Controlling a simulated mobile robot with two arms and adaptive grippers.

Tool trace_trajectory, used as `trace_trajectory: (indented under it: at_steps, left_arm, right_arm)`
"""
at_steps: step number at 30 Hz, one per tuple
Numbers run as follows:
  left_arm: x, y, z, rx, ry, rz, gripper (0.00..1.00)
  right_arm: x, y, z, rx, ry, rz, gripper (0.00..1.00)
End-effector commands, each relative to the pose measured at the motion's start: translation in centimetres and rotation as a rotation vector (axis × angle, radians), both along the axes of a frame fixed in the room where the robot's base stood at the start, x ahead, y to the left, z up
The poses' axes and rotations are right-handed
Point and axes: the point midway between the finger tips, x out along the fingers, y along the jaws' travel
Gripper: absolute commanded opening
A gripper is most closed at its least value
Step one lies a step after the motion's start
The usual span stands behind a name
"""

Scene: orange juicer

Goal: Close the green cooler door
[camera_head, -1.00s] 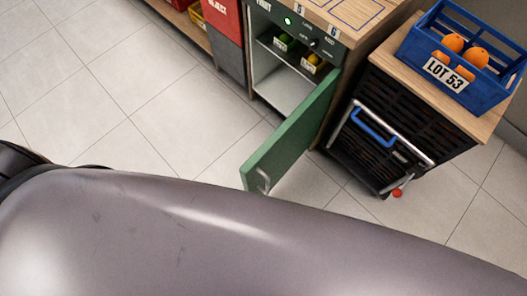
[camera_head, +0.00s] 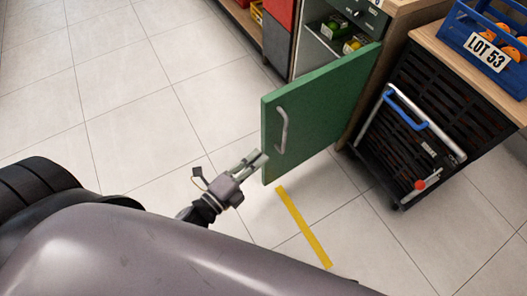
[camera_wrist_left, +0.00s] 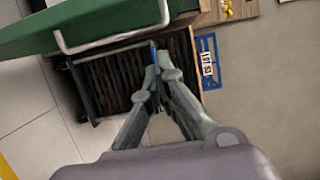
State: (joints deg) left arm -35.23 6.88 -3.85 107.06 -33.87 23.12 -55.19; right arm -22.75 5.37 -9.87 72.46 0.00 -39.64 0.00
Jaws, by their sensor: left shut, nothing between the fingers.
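The green cooler door (camera_head: 325,115) stands open, swung out from the cooler (camera_head: 340,45), whose inside partly shows above the door. The door's metal handle (camera_head: 282,130) is on its outer face near the free edge. My left gripper (camera_head: 254,158) is shut and empty, with its fingertips close to the door's free edge, below and left of the handle. I cannot tell if they touch the door. In the left wrist view the gripper (camera_wrist_left: 165,75) is shut below the green door (camera_wrist_left: 90,22) and its handle (camera_wrist_left: 115,38). The right gripper is not in view.
A black crate cart (camera_head: 425,125) with a blue handle stands right of the door. A blue crate (camera_head: 480,50) labelled LOT 53 holds oranges on the wooden top. Yellow tape (camera_head: 303,226) marks the floor. The tiled floor left of the door is clear.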

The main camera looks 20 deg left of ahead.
Motion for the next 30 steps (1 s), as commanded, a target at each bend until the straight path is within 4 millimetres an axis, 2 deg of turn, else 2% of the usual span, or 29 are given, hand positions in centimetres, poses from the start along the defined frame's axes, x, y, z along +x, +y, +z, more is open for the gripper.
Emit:
trace_trajectory:
  at_steps: [5,15,18,21,30]
  left_arm:
    - [2.7,-0.9,0.2,-0.001,-0.004,-0.001,0.00]
    - [9.4,-3.4,0.1,-0.005,0.001,0.001,0.00]
    - [10.1,-1.6,0.0,0.001,0.004,0.001,0.00]
    - [10.7,-0.7,0.0,-0.003,0.004,0.001,0.00]
    - [11.2,0.2,0.0,-0.005,0.004,0.001,0.00]
  right_arm:
    - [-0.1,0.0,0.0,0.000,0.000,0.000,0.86]
    - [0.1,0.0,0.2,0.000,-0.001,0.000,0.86]
    - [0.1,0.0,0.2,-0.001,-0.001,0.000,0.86]
    - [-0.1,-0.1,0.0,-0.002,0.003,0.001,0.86]
    - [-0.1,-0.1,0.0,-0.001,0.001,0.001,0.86]
